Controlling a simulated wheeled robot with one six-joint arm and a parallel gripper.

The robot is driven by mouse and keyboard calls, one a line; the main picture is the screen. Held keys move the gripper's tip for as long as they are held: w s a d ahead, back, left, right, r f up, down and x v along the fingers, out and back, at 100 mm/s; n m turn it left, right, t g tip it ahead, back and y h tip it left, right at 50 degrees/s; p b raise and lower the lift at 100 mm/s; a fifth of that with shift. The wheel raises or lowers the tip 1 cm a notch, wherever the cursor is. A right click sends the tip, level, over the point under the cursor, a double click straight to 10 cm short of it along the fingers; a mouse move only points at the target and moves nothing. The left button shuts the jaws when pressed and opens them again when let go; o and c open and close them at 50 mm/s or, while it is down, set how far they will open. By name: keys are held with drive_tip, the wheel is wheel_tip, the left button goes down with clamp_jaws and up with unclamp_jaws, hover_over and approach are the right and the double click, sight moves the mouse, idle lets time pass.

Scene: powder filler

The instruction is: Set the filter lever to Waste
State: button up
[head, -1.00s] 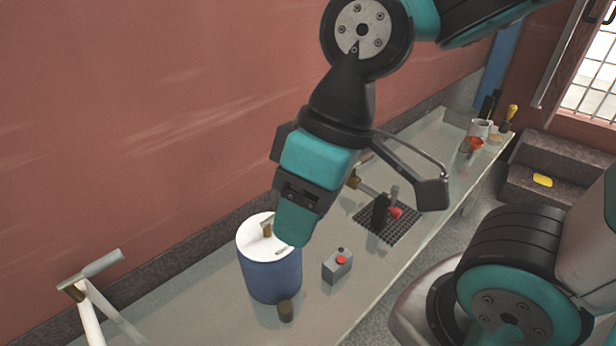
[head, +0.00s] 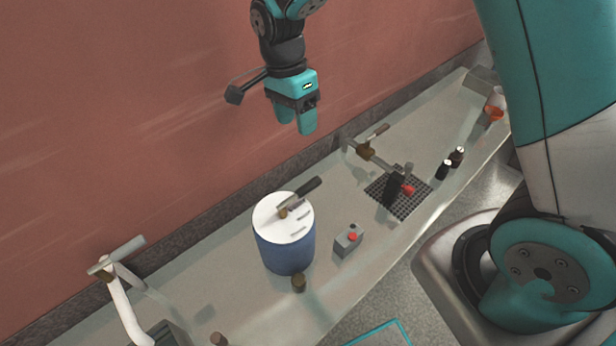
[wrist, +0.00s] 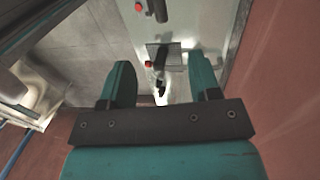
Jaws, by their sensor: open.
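A blue drum (head: 288,250) with a white lid (head: 270,215) stands on the bench in the head view. A lever with a brown pivot and dark grip (head: 303,191) lies across the lid and points to the back right; I take it as the filter lever. Short grey marks (head: 299,228) show on the lid's right side; I cannot read them. My gripper (head: 298,122) is open and empty, above and behind the drum near the wall, apart from the lever. Its two fingers also show spread in the wrist view (wrist: 163,80).
A grey box with a red button (head: 348,241) stands right of the drum. Farther right, a spout with a red tip (head: 407,190) sits over a dark grate (head: 384,201). A pale pipe (head: 128,305) with a handle rises at left. The red wall (head: 130,120) is close behind.

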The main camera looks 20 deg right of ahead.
sight(308, 182)
drive_tip(key=s+f, duration=0.1)
drive_tip(key=f, duration=0.4)
drive_tip(key=s+f+p, duration=0.1)
drive_tip(key=f, duration=0.5)
drive_tip(key=s+d+f+p, duration=0.1)
drive_tip(key=f, duration=0.4)
drive_tip(key=shift+s+f, duration=0.1)
drive_tip(key=shift+f, duration=0.2)
clamp_jaws()
